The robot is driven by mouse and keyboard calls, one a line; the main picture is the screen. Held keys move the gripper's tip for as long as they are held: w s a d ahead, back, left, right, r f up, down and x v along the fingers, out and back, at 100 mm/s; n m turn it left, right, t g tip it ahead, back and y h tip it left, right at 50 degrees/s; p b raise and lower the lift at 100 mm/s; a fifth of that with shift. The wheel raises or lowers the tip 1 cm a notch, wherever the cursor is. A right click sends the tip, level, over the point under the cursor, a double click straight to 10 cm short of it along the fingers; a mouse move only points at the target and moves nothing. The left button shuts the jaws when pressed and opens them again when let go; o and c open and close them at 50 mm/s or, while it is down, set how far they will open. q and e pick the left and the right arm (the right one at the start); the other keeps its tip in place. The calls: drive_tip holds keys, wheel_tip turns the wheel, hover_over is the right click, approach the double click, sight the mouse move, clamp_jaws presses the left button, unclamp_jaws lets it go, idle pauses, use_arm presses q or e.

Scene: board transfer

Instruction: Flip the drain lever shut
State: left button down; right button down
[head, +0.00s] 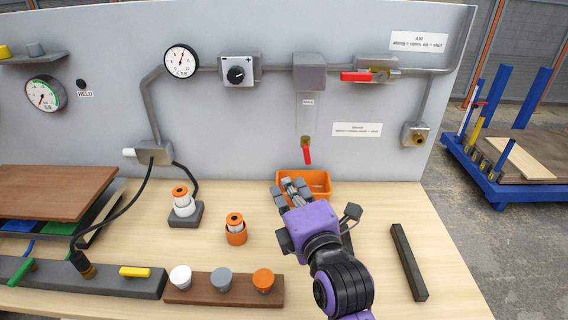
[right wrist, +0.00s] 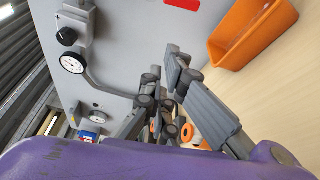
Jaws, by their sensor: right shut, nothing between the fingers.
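The drain lever (head: 307,156) is a small red handle on a brass valve (head: 305,142), under a clear bowl below a grey block on the panel. It hangs downward, tilted slightly right. My right gripper (head: 293,186) is shut and empty, below and slightly left of the lever, in front of the orange bin. It appears apart from the lever. In the right wrist view its grey fingers (right wrist: 165,65) show in the middle, and a red piece (right wrist: 182,4) is cut off at the top edge; I cannot tell which lever it is. My left gripper is out of view.
The orange bin (head: 318,181) stands against the panel behind my right gripper; it also shows in the right wrist view (right wrist: 250,35). A second red lever (head: 357,76) sits higher right. Orange-and-white spools (head: 236,228) stand left. A dark bar (head: 408,262) lies right.

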sight(307, 155)
drive_tip(key=w+f, duration=0.1)
drive_tip(key=w, duration=0.9)
drive_tip(key=shift+d+f+p, duration=0.2)
drive_tip(key=shift+f+p, duration=0.2)
idle(0.5)
drive_tip(key=shift+w, duration=0.1)
